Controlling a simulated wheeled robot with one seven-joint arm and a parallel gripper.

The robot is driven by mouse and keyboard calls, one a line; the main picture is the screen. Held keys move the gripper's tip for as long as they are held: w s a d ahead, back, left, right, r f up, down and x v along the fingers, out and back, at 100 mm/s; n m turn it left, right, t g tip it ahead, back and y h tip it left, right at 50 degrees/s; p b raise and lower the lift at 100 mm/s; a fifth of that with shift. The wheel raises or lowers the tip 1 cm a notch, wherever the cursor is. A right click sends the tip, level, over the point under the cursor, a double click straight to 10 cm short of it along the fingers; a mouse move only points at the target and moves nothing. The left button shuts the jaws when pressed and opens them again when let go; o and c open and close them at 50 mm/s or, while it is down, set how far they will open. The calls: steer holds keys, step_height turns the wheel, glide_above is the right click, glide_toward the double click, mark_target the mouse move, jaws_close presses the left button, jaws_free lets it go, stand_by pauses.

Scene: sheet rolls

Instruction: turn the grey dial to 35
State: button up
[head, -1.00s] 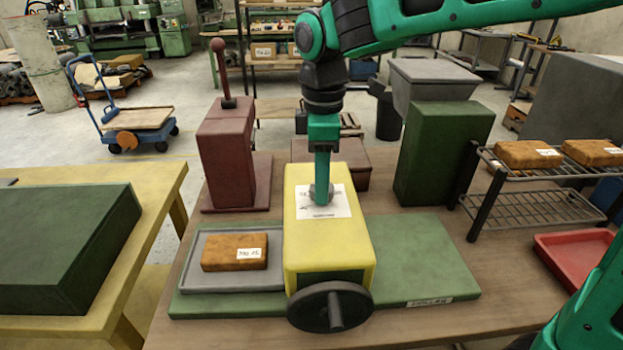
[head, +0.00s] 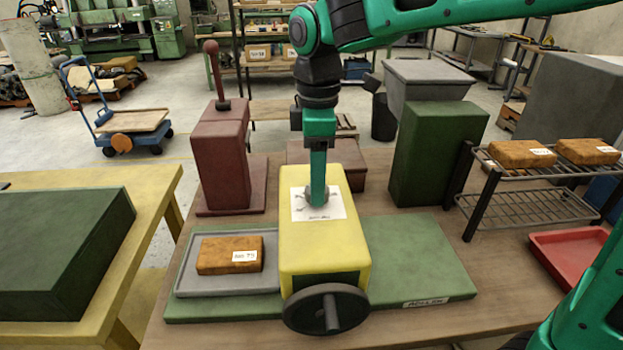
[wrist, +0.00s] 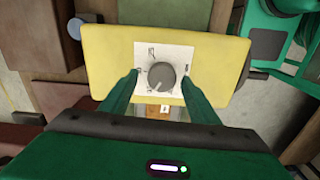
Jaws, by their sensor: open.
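The grey dial (wrist: 161,75) sits on a white scale plate (wrist: 143,52) on top of the yellow machine housing (wrist: 105,60). The dial's pointer and the scale numbers are too small to read. My gripper (wrist: 161,80) is open, with one green finger on each side of the dial in the wrist view. I cannot tell whether the fingers touch it. In the head view my gripper (head: 318,195) points down at the plate and mostly hides the dial. The yellow housing (head: 325,245) has a black handwheel (head: 300,312) on its front.
A grey tray (head: 187,283) with a labelled orange-brown block (head: 230,255) lies left of the housing on the green base (head: 425,260). A maroon press (head: 220,155), a green hopper machine (head: 440,150) and a wire rack (head: 510,210) stand around it.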

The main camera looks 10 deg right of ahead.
step_height(320, 180, up, 10)
steer(key=shift+w, duration=0.15)
steer(key=shift+f, duration=0.1)
stand_by(0.3)
